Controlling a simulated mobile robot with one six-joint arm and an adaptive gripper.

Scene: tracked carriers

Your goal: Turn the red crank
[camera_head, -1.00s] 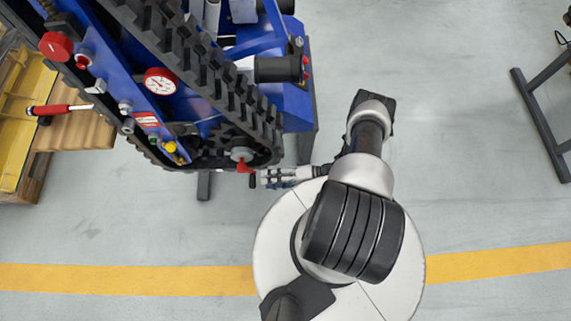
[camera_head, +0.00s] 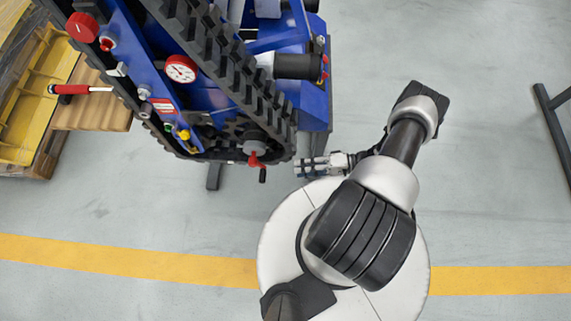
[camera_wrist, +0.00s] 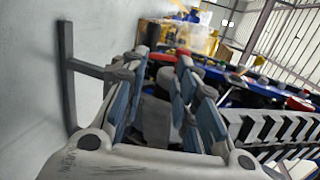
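The red crank (camera_head: 256,159) sits at the lower right end of the blue tracked carrier (camera_head: 222,140) in the head view. Its short black handle (camera_head: 262,175) points down in the picture. My gripper (camera_head: 298,168) is just right of the crank, with a visible gap of floor between its fingertips and the handle. In the wrist view my gripper (camera_wrist: 162,60) has its fingers spread, and nothing is clearly held between them. A small red patch shows beyond the fingertips there; I cannot tell whether it is the crank.
The black rubber track (camera_head: 262,105) runs close above my gripper. A red gauge (camera_head: 181,69) and a red knob (camera_head: 82,27) are on the carrier's side. A wooden pallet (camera_head: 95,112) with a screwdriver (camera_head: 78,89) is at left. Floor at right is clear up to a dark stand (camera_head: 556,125).

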